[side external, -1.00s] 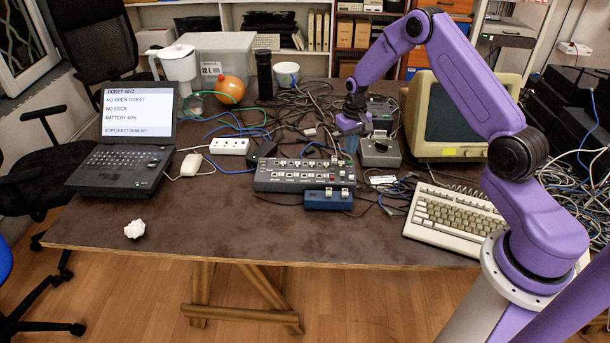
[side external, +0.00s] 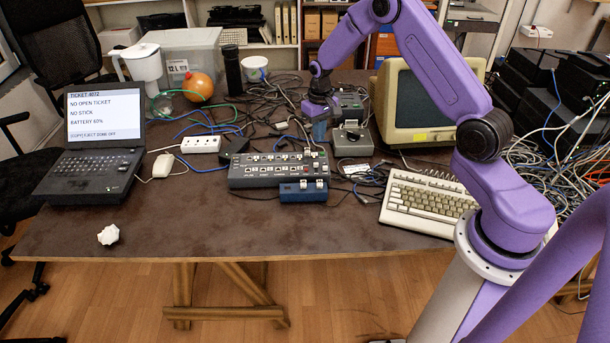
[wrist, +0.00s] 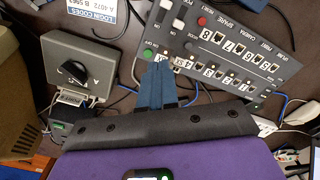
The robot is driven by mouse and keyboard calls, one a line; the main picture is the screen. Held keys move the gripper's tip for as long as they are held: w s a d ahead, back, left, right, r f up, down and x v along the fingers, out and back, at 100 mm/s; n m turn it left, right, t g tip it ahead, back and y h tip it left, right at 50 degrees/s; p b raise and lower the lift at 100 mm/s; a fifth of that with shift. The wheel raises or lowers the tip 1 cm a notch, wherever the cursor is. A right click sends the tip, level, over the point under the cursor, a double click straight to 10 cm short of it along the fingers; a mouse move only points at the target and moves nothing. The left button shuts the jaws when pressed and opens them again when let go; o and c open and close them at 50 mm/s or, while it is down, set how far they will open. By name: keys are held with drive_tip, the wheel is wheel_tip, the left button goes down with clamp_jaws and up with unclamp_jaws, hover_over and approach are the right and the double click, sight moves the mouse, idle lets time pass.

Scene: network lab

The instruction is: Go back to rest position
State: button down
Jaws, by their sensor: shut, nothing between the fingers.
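My gripper (side external: 319,130) is at the far middle of the table in the side view. Its blue fingers point down, between the black switch panel (side external: 240,171) and a grey box with a knob (side external: 352,140). In the wrist view the fingers of my gripper (wrist: 154,80) are together with nothing between them. Their tips appear over the edge of the panel (wrist: 215,50), close to a green button (wrist: 148,54). I cannot tell whether they touch it. My purple arm is bent and reaches in from the right.
A blue box (side external: 303,191) sits before the panel. An old monitor (side external: 425,105) and beige keyboard (side external: 430,205) stand to the right. Loose cables surround the panel. A laptop (side external: 90,175) and crumpled white piece (side external: 108,235) lie left. The front middle of the table (side external: 230,232) is clear.

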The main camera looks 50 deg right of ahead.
drive_tip(key=s+a+r+n, duration=0.4)
drive_tip(key=s+a+r, duration=0.3)
drive_tip(key=s+a, duration=0.15)
drive_tip(key=s+a+r+n, duration=0.3)
drive_tip(key=s+a+r, duration=0.35)
drive_tip(key=a, duration=0.35)
drive_tip(key=s+r+n, duration=0.2)
drive_tip(key=s+n, duration=0.2)
drive_tip(key=s, duration=0.7)
drive_tip(key=s+r+n, duration=0.2)
drive_tip(key=s+n, duration=0.2)
drive_tip(key=s, duration=0.7)
drive_tip(key=shift+s+d, duration=0.15)
drive_tip(key=shift+s, duration=0.1)
